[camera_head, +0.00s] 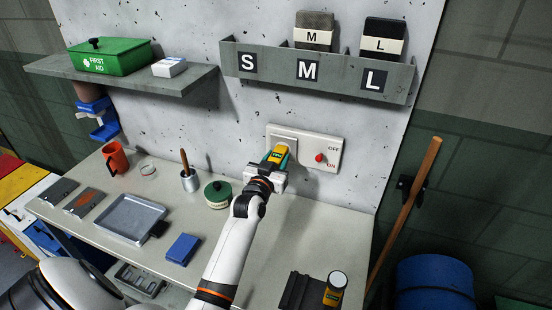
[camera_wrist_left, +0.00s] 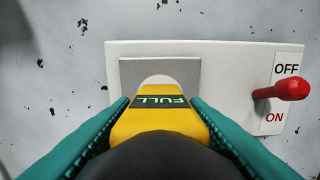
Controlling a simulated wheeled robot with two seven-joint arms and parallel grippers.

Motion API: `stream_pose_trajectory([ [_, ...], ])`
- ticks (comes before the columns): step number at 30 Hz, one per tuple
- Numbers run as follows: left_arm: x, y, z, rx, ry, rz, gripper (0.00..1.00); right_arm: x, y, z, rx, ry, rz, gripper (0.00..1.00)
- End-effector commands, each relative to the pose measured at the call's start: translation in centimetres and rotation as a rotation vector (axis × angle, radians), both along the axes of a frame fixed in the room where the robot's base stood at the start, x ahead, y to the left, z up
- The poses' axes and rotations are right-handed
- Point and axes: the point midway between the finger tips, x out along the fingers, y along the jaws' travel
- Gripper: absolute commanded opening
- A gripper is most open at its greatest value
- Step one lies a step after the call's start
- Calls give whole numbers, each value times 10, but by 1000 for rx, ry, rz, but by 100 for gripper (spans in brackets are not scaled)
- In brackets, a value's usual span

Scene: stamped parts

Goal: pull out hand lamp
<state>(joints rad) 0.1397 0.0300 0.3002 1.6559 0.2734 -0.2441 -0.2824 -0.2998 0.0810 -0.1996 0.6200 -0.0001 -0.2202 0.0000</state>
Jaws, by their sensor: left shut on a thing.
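The hand lamp (camera_head: 278,155) is yellow with a dark part and sits at the socket plate (camera_head: 284,138) on the wall. In the left wrist view the lamp (camera_wrist_left: 160,122) shows a green "FULL" label, with its far end against the grey socket plate (camera_wrist_left: 188,75). My left gripper (camera_head: 271,163) is shut on the lamp, with its teal fingers on both sides of it. The fingers also show in the left wrist view (camera_wrist_left: 160,130). How deep the lamp sits in the socket is hidden. My right gripper is not in view.
A red lever (camera_wrist_left: 284,90) between OFF and ON labels sticks out right of the lamp. The workbench (camera_head: 215,235) below holds a green tin (camera_head: 217,193), a grey tray (camera_head: 131,219) and a blue box (camera_head: 183,249). A labelled rack (camera_head: 345,82) hangs above.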

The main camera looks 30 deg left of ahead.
Motion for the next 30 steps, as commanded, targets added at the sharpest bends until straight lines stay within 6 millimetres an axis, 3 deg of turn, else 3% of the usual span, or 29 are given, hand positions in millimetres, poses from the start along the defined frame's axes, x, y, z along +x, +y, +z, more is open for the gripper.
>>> stream_pose_trajectory([
  [1,1,1,14,5,-26,2,4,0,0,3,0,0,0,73],
  [30,-37,-10,5,-1,-9,0,4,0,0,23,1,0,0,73],
])
